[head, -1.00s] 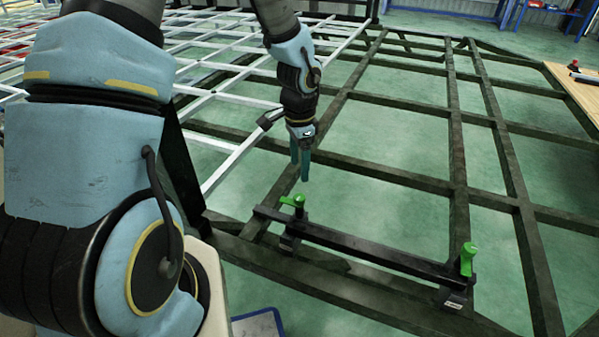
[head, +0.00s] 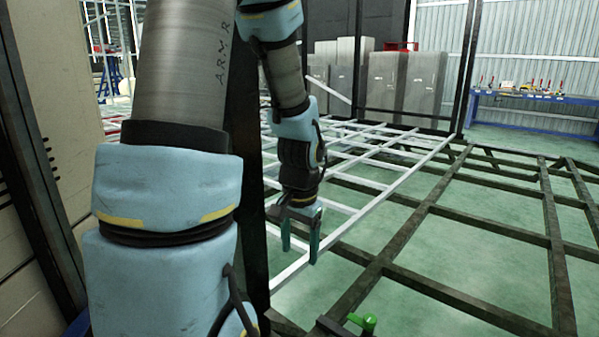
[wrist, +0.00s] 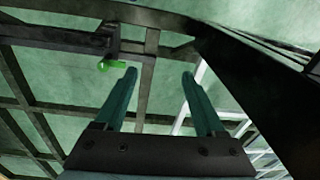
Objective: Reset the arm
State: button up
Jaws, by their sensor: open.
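My arm fills the left and middle of the head view, with its forearm hanging down over the chassis frame. My gripper (head: 301,248) points downward, open, with nothing between its two teal fingers. In the wrist view, my gripper (wrist: 160,85) shows both fingers spread apart and empty. A green clamp handle (head: 363,322) shows at the bottom edge of the head view, below and to the right of the gripper. In the wrist view, the green handle (wrist: 110,66) lies beyond the left fingertip, apart from it.
The dark chassis frame (head: 440,290) spreads to the right, with white bars (head: 385,205) behind. A dark upright post (head: 248,170) stands close behind my arm. A blue workbench (head: 530,110) with tools and grey cabinets (head: 400,85) stand at the back.

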jog(key=s+a+r+n, duration=0.3)
jog(key=a+n, duration=0.2)
jog(key=a, duration=0.2)
notch_tip(320, 180, up, 15)
jog(key=p, duration=1.4)
jog(key=shift+s+n+t+p, duration=0.3)
jog(key=shift+n+p, duration=0.1)
jog(key=shift+r, duration=0.1)
